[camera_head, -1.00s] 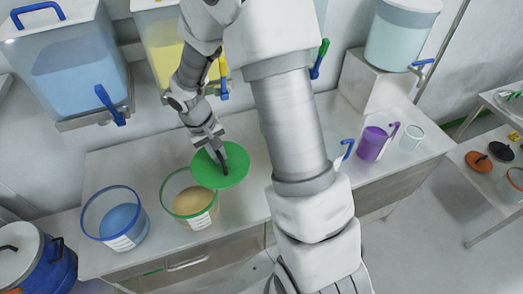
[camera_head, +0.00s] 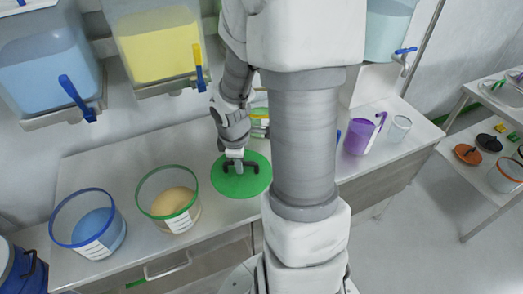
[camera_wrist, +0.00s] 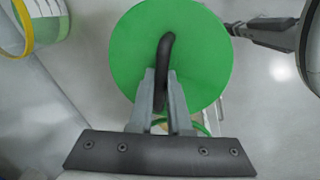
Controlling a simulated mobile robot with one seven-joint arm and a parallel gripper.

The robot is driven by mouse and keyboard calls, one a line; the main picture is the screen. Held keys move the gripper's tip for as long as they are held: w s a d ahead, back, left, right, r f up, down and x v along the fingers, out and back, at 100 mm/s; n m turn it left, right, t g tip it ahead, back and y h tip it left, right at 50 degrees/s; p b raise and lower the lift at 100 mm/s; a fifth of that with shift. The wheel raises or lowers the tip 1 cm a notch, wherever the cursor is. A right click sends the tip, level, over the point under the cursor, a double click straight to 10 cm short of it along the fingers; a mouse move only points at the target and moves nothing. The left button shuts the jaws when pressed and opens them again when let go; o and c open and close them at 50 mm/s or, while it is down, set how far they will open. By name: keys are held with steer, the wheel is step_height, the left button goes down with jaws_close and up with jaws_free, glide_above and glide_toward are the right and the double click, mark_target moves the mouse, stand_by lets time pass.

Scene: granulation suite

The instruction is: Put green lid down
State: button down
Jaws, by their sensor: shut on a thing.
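The green lid (camera_head: 249,181) is a round disc with a dark arched handle, to the right of the green-rimmed bucket in the head view. My gripper (camera_head: 240,165) is shut on the lid's handle. In the wrist view the lid (camera_wrist: 204,55) lies flat across the picture, and my gripper (camera_wrist: 165,78) has its two fingers on the black handle. I cannot tell whether the lid touches the counter (camera_head: 130,160). The green-rimmed bucket (camera_head: 170,203) is open and holds tan powder.
A blue-rimmed bucket (camera_head: 92,228) with blue contents stands at the left. A purple jug (camera_head: 362,134) and a clear beaker (camera_head: 398,130) stand at the right. Dispensing tanks, one yellow (camera_head: 160,45), overhang the counter's back. A side table (camera_head: 490,180) holds other lids.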

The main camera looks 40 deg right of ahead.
steer(key=s+d+f+n+b, duration=0.1)
steer(key=s+d, duration=0.1)
steer(key=s+d+f+n+b, duration=0.1)
steer(key=s+n, duration=0.1)
steer(key=s+d+n+b, duration=0.1)
steer(key=s+d+n, duration=0.1)
steer(key=shift+d+f+t+y, duration=0.3)
steer(key=shift+d+f+y, duration=0.05)
steer(key=shift+f+y, duration=0.05)
steer(key=shift+w+f+b, duration=0.15)
steer(key=shift+f+b, duration=0.05)
steer(key=shift+b, duration=0.15)
steer(key=w+f+b, duration=0.1)
steer(key=w+f, duration=0.1)
steer(key=w, duration=0.1)
steer(key=w+f+b, duration=0.1)
steer(key=w+f, duration=0.1)
steer(key=w, duration=0.2)
steer(key=w+f+b, duration=0.2)
steer(key=w, duration=0.2)
steer(key=shift+w+a+f, duration=0.1)
steer(key=shift+w+f, duration=0.05)
steer(key=shift+f, duration=0.2)
steer(key=shift+f+b, duration=0.6)
steer(key=shift+f, duration=1.35)
steer(key=shift+f, duration=0.1)
steer(key=c, duration=0.9)
jaws_free()
steer(key=shift+o, duration=0.2)
